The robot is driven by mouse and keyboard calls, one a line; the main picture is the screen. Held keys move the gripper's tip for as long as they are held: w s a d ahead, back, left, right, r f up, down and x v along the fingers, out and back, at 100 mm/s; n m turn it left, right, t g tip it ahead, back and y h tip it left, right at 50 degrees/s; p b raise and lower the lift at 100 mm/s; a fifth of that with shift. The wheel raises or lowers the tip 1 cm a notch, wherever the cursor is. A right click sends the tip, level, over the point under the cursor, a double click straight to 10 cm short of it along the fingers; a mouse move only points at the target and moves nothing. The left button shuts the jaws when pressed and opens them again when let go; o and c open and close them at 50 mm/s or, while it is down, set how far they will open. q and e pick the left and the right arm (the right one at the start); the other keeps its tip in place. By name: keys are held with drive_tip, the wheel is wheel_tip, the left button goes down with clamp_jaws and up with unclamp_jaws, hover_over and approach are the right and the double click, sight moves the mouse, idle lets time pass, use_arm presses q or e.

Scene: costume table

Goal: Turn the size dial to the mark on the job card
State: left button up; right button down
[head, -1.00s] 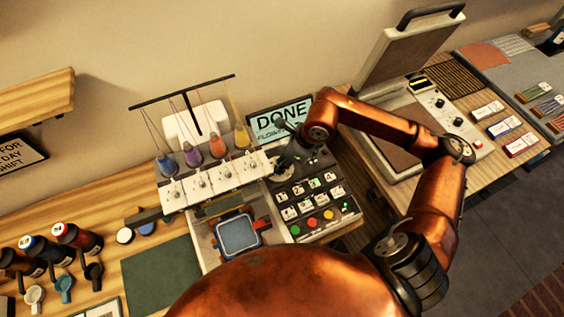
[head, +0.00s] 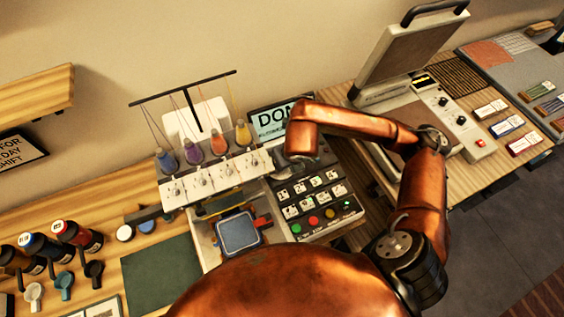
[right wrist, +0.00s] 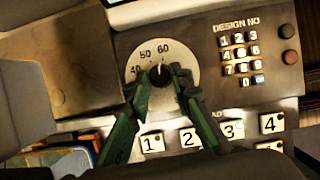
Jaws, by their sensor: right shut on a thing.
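The size dial (right wrist: 160,76) is a dark knob on a pale round plate marked 40, 50 and 60, on the control panel of the embroidery machine. Its white pointer line points up, close to the 60. My right gripper (right wrist: 160,84) is shut on the knob, with one green-sided finger on each side. In the head view my right forearm and wrist hide the dial and most of the fingers. My left gripper is not in view. A partly cut-off white card (head: 100,308) lies at the lower left; I cannot read it or tell whether it is the job card.
Number keys (right wrist: 240,52) sit right of the dial, and numbered buttons (right wrist: 190,137) sit below it. A screen (head: 270,120) stands behind the panel, partly covered by my arm. Thread cones (head: 192,150) and the needle heads are close on the left. A heat press (head: 410,60) stands right.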

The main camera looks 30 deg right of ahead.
drive_tip(key=shift+m, duration=0.6)
drive_tip(key=c, duration=1.7)
unclamp_jaws()
drive_tip(key=shift+r, duration=0.15)
drive_tip(key=v, duration=1.1)
drive_tip(key=shift+s+a+r, duration=0.1)
drive_tip(key=shift+a+r, duration=0.15)
drive_tip(key=shift+r, duration=0.15)
